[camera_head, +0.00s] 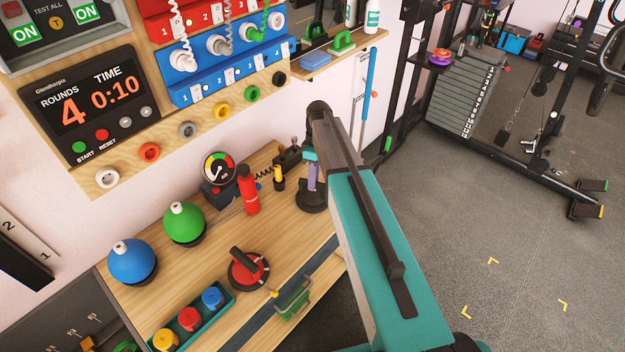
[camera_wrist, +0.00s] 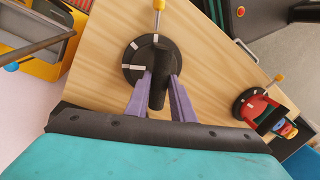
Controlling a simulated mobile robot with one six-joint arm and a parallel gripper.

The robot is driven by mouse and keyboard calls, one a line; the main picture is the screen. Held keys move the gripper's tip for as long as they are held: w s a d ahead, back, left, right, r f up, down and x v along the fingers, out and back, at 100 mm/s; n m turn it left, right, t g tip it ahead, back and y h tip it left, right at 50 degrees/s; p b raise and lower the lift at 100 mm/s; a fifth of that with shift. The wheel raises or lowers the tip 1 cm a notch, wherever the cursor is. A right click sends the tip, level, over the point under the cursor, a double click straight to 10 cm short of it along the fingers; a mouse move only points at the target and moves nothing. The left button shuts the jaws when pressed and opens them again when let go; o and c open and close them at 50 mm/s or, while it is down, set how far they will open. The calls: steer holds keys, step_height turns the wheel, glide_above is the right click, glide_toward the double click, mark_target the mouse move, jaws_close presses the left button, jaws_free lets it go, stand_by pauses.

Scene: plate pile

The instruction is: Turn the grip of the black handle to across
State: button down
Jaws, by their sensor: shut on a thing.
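The black handle (camera_wrist: 157,92) is a thick bar on a round black dial base (camera_wrist: 133,62) with white marks. In the wrist view its bar runs nearly up and down the picture, leaning slightly. My gripper (camera_wrist: 160,78) has its two purple fingers on either side of the bar and is shut on it. In the head view my gripper (camera_head: 313,176) points down at the black base (camera_head: 311,202) near the bench's back right corner. There the bar is mostly hidden by my fingers and arm.
A red dial with a black grip (camera_head: 247,270) sits nearer the bench front. A red cylinder (camera_head: 248,190), a gauge (camera_head: 217,168) and a yellow-and-black lever (camera_head: 279,178) stand left of my gripper. Green (camera_head: 184,222) and blue (camera_head: 132,262) balls stand farther left.

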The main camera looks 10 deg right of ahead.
steer(key=c, duration=1.5)
jaws_free()
steer(key=shift+c, duration=0.2)
steer(key=shift+r, duration=0.15)
step_height(320, 180, up, 13)
steer(key=w+d+b, duration=0.1)
steer(key=w+b, duration=0.1)
steer(key=shift+w+d+r, duration=0.15)
steer(key=shift+d, duration=0.05)
